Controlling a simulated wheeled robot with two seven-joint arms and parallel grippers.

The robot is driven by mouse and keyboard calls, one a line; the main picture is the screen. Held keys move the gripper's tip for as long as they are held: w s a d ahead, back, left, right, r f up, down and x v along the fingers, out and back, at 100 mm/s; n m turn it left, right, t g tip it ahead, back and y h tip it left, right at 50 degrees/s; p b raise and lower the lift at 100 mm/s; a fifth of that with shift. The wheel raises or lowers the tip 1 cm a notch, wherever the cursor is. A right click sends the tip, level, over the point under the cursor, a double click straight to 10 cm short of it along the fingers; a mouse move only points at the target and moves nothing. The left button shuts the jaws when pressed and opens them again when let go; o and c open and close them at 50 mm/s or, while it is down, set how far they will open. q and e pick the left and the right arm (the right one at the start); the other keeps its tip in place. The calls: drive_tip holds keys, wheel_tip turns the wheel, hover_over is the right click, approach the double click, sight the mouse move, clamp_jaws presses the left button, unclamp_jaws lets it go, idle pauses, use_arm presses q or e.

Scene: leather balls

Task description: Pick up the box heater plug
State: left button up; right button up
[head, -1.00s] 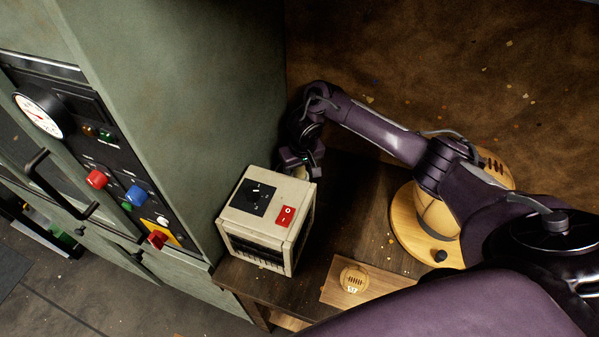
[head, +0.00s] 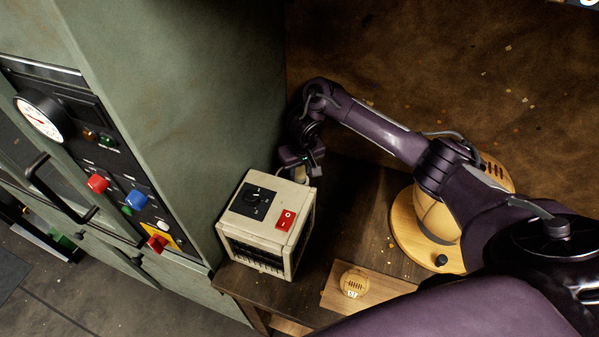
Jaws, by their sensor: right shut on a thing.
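The box heater (head: 267,224) is a cream box with a black dial panel and a red switch on top. It stands on the dark wooden table, close to the green cabinet. My right gripper (head: 300,160) is just behind the heater's far edge, above the table. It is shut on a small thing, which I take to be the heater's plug. The plug is mostly hidden by the gripper, and a bit of pale cord shows just below it, behind the heater. My left gripper is not in view.
The green cabinet (head: 190,120) with gauge and knobs stands close on the left. A large leather ball on a round wooden base (head: 408,225) is under my right arm. A small ball (head: 354,283) sits on a wooden board in front.

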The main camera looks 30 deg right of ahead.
wheel_tip(320, 180, up, 18)
drive_tip(key=p, duration=0.9)
drive_tip(key=shift+f+b, duration=3.1)
drive_tip(key=shift+f, duration=3.8)
